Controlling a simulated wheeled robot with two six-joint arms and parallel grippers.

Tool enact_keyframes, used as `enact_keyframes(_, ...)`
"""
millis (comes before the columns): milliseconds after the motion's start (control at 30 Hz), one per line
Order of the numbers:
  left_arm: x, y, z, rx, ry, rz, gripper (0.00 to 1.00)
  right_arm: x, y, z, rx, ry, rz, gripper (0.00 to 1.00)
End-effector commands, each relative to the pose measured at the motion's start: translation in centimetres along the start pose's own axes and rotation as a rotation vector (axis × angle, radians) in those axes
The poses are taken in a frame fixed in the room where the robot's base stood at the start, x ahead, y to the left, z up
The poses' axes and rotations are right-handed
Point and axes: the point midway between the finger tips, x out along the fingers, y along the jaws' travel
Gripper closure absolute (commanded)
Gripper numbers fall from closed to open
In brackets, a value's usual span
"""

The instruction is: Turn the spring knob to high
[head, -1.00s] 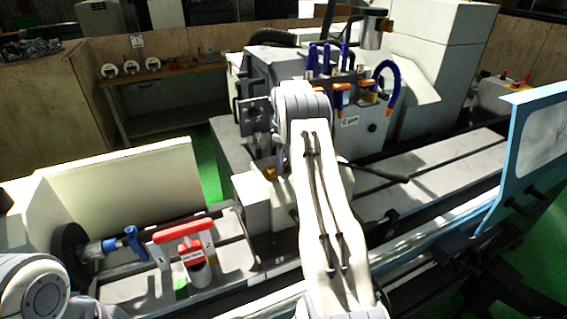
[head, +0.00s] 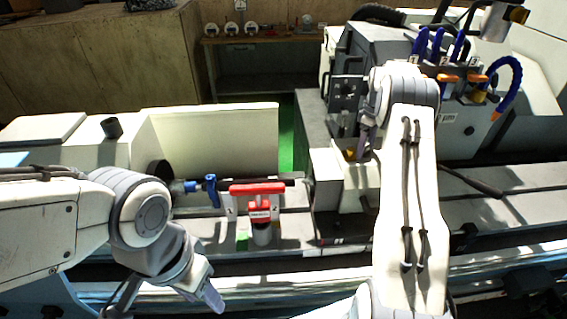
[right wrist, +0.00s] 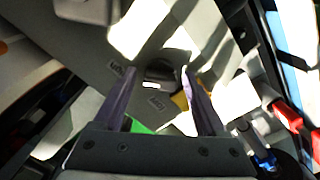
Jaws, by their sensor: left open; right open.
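In the head view my right gripper (head: 364,143) is beside the light machine block (head: 343,180), and the knob is hidden there. My left gripper (head: 210,292) hangs open and empty at the front left.
A red-handled fixture (head: 258,189) and a blue clamp (head: 211,190) sit on the machine bed left of the block. A dark plate (head: 345,92) stands close behind my right gripper. A yellow part (right wrist: 180,100) lies close to the right finger. Blue hoses (head: 508,85) rise behind.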

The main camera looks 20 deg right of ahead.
Motion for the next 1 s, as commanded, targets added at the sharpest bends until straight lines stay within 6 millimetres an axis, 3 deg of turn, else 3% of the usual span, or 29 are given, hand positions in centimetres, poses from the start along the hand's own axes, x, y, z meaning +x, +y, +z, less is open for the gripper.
enact_keyframes(600, -2.3, 0.2, -0.1, 0.0, 0.0, 0.0, 0.5, -0.2, -0.1, 0.1, -0.806, -0.001, -0.003, 0.22)
enact_keyframes(633, -1.6, 0.1, -0.1, 0.0, 0.001, 0.0, 0.5, -0.4, 0.1, 0.0, -0.819, 0.0, 0.003, 0.22)
enact_keyframes(800, 0.5, 0.0, 0.1, 0.0, -0.001, 0.0, 0.5, -3.7, 0.1, 0.0, -0.813, 0.0, 0.006, 0.22)
enact_keyframes(1000, 1.4, -0.1, 0.1, 0.0, 0.0, 0.0, 0.5, -7.7, 0.1, 0.0, -0.811, 0.0, 0.006, 0.22)
